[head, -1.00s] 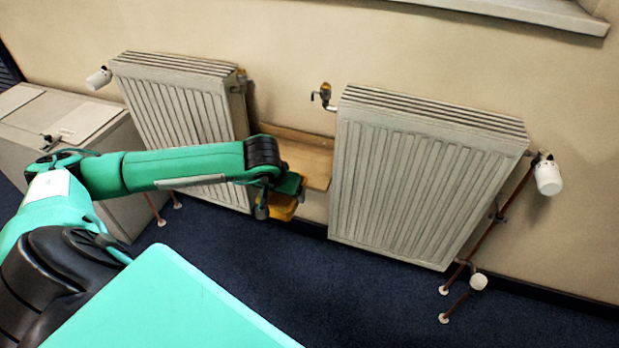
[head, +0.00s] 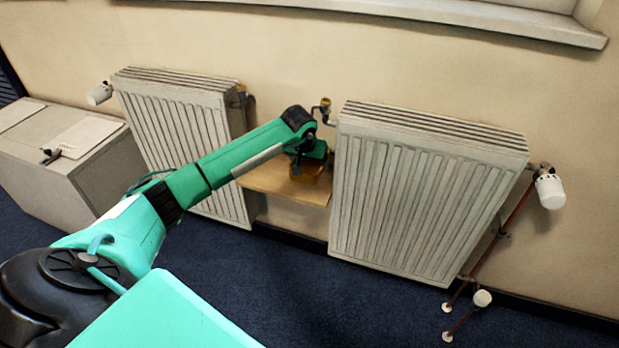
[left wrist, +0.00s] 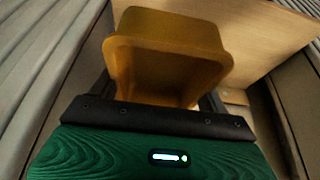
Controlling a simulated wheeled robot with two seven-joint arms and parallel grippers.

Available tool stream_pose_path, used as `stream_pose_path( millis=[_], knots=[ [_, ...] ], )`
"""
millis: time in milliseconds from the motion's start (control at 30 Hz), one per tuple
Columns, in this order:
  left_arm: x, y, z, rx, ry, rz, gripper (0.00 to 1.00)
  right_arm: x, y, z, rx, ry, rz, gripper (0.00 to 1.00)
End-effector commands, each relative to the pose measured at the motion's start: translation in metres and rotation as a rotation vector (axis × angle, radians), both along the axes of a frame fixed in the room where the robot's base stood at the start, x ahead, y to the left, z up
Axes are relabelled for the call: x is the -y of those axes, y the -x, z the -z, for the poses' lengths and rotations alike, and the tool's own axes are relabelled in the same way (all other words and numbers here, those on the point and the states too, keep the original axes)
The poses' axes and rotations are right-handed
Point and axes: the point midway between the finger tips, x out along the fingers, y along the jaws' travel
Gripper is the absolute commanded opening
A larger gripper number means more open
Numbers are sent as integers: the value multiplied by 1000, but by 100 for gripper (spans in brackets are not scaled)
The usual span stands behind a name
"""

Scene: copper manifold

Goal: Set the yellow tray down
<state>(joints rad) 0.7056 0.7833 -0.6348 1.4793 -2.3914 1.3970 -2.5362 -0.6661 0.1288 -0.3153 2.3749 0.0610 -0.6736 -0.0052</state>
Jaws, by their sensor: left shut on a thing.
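The yellow tray (left wrist: 170,60) shows large in the left wrist view, tilted and held in my left gripper (left wrist: 160,100). In the head view the tray (head: 309,180) is a small orange-yellow patch under the gripper (head: 308,160), partly hidden by it. The gripper is shut on the tray. It is over or in front of a wooden shelf (head: 262,181) between two radiators. I cannot tell whether the tray touches the shelf. My right gripper is not in view.
A white radiator (head: 425,195) stands close on the right of the gripper, another radiator (head: 175,125) on the left. A brass valve (head: 325,108) sticks out of the wall just above the gripper. A grey cabinet (head: 60,190) stands far left. Dark blue floor (head: 340,300) is clear in front.

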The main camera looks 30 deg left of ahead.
Motion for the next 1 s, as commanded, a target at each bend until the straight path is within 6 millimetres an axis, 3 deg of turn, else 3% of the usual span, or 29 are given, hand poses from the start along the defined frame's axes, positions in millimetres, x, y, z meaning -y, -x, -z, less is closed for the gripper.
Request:
stream_pose_path(
  millis=[33,233,400,900,933,1000],
  knots=[
    [1,2,13,-7,2,1,54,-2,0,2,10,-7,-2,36],
    [1,2,29,-5,2,0,54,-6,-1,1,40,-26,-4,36],
    [2,3,58,-7,3,0,54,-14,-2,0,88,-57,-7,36],
    [-1,-2,64,-2,-1,1,54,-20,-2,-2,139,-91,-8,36],
    [-1,-2,63,-2,0,2,84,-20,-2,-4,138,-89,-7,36],
    [0,-2,63,-3,0,2,98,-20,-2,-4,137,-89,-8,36]
  ],
)
